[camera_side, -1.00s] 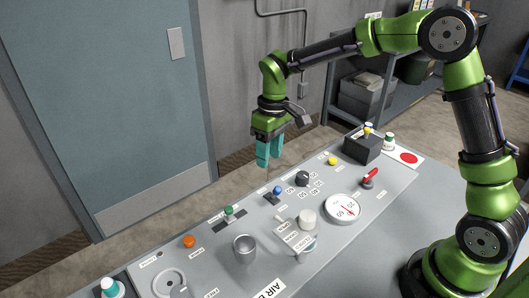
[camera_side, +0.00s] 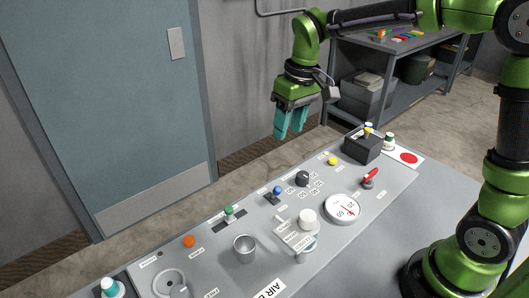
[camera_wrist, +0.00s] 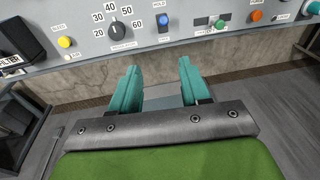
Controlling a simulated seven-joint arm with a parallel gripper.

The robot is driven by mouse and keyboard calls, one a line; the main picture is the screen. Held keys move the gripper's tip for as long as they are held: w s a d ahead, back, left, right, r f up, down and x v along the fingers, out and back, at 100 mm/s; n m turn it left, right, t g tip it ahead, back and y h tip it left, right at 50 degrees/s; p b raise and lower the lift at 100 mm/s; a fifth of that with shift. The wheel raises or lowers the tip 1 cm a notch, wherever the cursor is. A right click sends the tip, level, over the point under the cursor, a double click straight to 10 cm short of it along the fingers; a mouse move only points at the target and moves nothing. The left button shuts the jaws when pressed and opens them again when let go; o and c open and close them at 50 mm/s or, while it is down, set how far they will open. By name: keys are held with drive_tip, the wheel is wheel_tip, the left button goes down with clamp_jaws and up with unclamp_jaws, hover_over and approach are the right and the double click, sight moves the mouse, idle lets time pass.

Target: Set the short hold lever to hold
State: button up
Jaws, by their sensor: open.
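A short lever with a blue knob (camera_side: 278,190) stands on the grey panel (camera_side: 390,203) between the green slider knob and the black dial. In the wrist view the blue knob (camera_wrist: 163,19) sits near the top edge, just below a label that seems to read HOLD; a smaller label below it is unreadable. I cannot tell which way the lever leans. My gripper (camera_side: 290,135) is open and empty, in the air above and beyond the panel's far edge, clear of the lever. Its teal fingers (camera_wrist: 158,82) point toward the panel in the wrist view.
Near the lever are a black dial (camera_side: 302,178), a green slider knob (camera_side: 229,210), an orange button (camera_side: 189,241) and a yellow button (camera_side: 332,161). A red lever (camera_side: 370,176), a gauge (camera_side: 343,208) and a black box (camera_side: 362,148) lie to the right.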

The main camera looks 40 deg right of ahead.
drive_tip(key=s+d+r+m+t, duration=0.1)
drive_tip(key=s+m+t, duration=0.1)
drive_tip(key=s, duration=0.6)
drive_tip(key=s+d+r+m+t, duration=0.1)
drive_tip(key=s+t, duration=0.3)
drive_tip(key=s, duration=0.5)
drive_tip(key=shift+d+r+m+y, duration=0.35)
drive_tip(key=shift+d+m+y, duration=0.05)
drive_tip(key=shift+d+m, duration=0.3)
